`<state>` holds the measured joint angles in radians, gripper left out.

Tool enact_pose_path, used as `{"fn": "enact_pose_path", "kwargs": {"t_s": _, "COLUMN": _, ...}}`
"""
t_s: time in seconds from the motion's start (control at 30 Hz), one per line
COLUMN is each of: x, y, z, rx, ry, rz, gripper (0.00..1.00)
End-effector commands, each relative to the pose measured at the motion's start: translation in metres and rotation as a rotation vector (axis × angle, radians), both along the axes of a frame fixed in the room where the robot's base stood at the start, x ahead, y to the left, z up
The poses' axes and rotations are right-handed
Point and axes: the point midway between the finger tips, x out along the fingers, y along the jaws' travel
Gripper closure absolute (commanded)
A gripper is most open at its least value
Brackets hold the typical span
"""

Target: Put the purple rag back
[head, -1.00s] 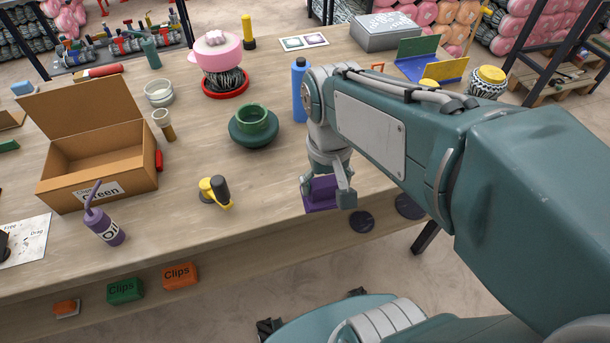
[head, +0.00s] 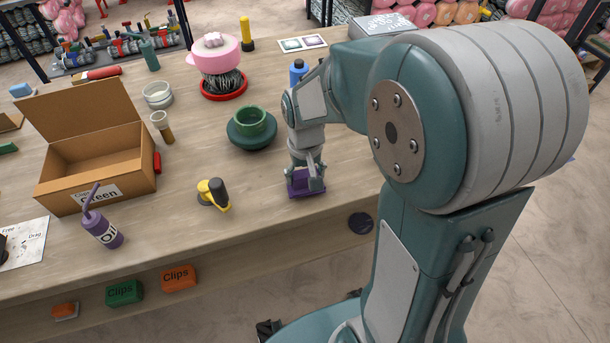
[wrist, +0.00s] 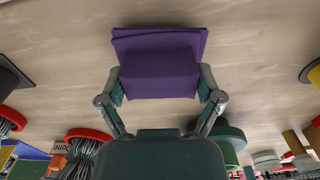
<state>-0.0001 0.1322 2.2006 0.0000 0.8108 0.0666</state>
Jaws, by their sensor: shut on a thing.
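The purple rag (head: 300,187) is a small folded cloth near the front edge of the workbench, right of the yellow and black tool. It fills the space between the fingers in the wrist view (wrist: 160,60), with its folded layers facing away from the palm. My gripper (head: 308,184) points down and is shut on the rag, one finger on each side. The rag is at or just over the tabletop; I cannot tell if it touches. My fingers hide part of it in the head view.
A blue bottle (head: 298,70) and a green pot (head: 252,126) stand behind my gripper. The yellow and black tool (head: 214,194), a purple oil bottle (head: 103,230) and an open cardboard box (head: 97,190) are to the left. The tabletop between tool and rag is clear.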

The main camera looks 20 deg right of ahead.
Motion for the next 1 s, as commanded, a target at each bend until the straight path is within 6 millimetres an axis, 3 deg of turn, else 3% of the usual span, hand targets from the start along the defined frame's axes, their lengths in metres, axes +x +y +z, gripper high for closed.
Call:
{"fn": "enact_pose_path", "kwargs": {"t_s": 0.1, "x": 0.0001, "y": 0.0, "z": -0.0089, "rx": 0.0, "ry": -0.002, "rz": 0.0, "gripper": 0.6}}
{"fn": "enact_pose_path", "kwargs": {"t_s": 0.57, "x": -0.0005, "y": -0.0001, "z": -0.0151, "rx": 0.0, "ry": 0.0, "rz": 0.0, "gripper": 0.6}}
{"fn": "enact_pose_path", "kwargs": {"t_s": 0.6, "x": -0.0004, "y": -0.0001, "z": -0.0149, "rx": 0.0, "ry": -0.001, "rz": 0.0, "gripper": 0.02}}
{"fn": "enact_pose_path", "kwargs": {"t_s": 1.0, "x": -0.0001, "y": 0.0, "z": -0.0142, "rx": 0.0, "ry": -0.002, "rz": 0.0, "gripper": 0.0}}
